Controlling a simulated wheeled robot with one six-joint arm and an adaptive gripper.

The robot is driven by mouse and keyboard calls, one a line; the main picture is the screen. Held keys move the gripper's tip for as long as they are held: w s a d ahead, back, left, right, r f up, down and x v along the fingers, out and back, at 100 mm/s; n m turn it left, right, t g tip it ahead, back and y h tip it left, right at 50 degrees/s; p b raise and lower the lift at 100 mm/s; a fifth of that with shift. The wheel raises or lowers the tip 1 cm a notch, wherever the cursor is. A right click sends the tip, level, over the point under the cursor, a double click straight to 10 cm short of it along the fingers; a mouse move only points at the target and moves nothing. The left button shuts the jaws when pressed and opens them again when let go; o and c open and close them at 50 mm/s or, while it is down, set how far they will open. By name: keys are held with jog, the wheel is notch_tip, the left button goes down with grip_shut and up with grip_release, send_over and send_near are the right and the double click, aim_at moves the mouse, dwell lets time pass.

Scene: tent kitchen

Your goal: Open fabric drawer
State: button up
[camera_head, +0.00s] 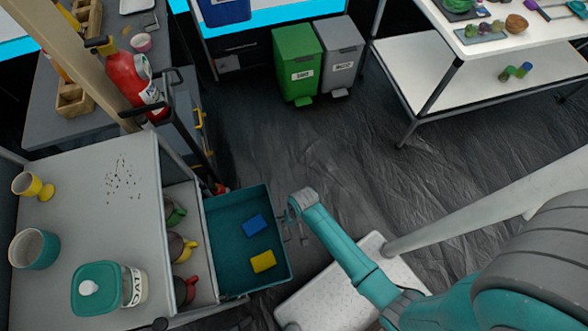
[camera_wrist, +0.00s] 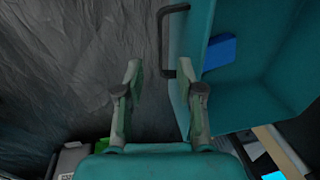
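The teal fabric drawer (camera_head: 216,262) is pulled well out of the white cabinet and open at the top. A blue item (camera_head: 255,225) and a yellow item (camera_head: 263,261) lie inside. In the wrist view the drawer (camera_wrist: 270,75) is at the right, with the blue item (camera_wrist: 220,51) inside. Its dark handle (camera_wrist: 162,40) sticks out from the front wall. My gripper (camera_wrist: 159,70) is open, its two fingers apart. The lower end of the handle lies between or just beyond the fingertips; exact depth and contact cannot be told. In the head view my gripper (camera_head: 299,232) is beside the drawer front.
The cabinet top (camera_head: 90,200) holds an oats jar (camera_head: 133,285), a teal cup (camera_head: 35,249) and a yellow cup (camera_head: 32,186). Mugs (camera_head: 180,247) stand on a shelf by the drawer. Green (camera_head: 297,60) and grey bins stand behind.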

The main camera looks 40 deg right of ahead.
notch_tip(320, 180, up, 7)
jog(key=d, duration=0.1)
jog(key=shift+s+f, duration=0.15)
jog(key=shift+s, duration=0.1)
jog(key=shift+d, duration=0.1)
jog(key=shift+s, duration=0.1)
jog(key=s+d+r+n+t+h, duration=0.1)
jog(key=s+r+t, duration=0.6)
jog(key=s+r, duration=0.3)
jog(key=s+r+n+t, duration=0.1)
jog(key=s+r+t, duration=0.2)
jog(key=r, duration=0.9)
jog(key=s+r+n+t, duration=0.1)
jog(key=s+r+t, duration=0.3)
jog(key=r, duration=0.9)
jog(key=shift+s+d+r+n+h, duration=0.2)
jog(key=shift+s+d+n+h, duration=0.25)
jog(key=shift+s, duration=0.15)
